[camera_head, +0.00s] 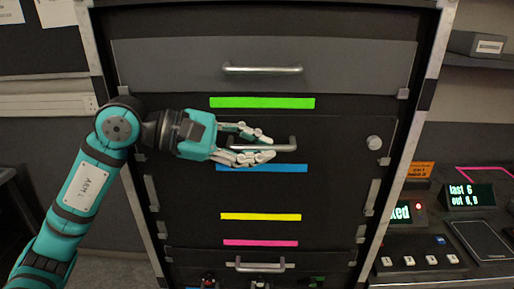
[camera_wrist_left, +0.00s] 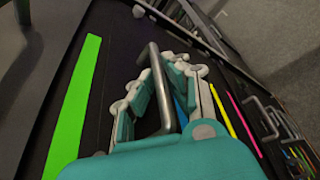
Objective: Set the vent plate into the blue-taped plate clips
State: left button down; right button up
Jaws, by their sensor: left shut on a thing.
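A dark plate (camera_head: 335,135) with a metal bar handle (camera_head: 285,145) and a round knob (camera_head: 374,142) at its right is upright at the rack front, just above the blue tape strip (camera_head: 290,168); I take it for the vent plate. My left gripper (camera_head: 263,148) is shut on its handle. The left wrist view shows the handle (camera_wrist_left: 160,85) between the fingers (camera_wrist_left: 165,95). A small grey clip (camera_head: 384,161) is at the plate's lower right corner. I cannot tell whether the plate is seated. The fingers hide part of the handle. My right gripper is not in view.
A grey plate with a handle (camera_head: 262,69) is above, over a green strip (camera_head: 262,103). Yellow (camera_head: 260,217) and pink (camera_head: 260,243) strips are lower, above another handle (camera_head: 260,266). A console with lit displays (camera_head: 470,196) is at the right.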

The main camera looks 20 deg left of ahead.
pick_arm(q)
jog(key=shift+f+b, duration=0.1)
jog(key=shift+b, duration=0.3)
dwell(0.7)
jog(key=c, duration=1.3)
grip_release()
jog(key=shift+w+a, duration=0.1)
jog(key=shift+a, duration=0.05)
jog(key=shift+f, duration=0.1)
jog(key=v, duration=1.1)
jog(key=s+b, duration=0.1)
jog(key=s, duration=0.1)
jog(key=s+b, duration=0.1)
jog(key=s, duration=0.1)
jog(key=s+d+b, duration=0.1)
jog(key=s+b, duration=0.1)
jog(key=s, duration=0.1)
jog(key=shift+s, duration=0.1)
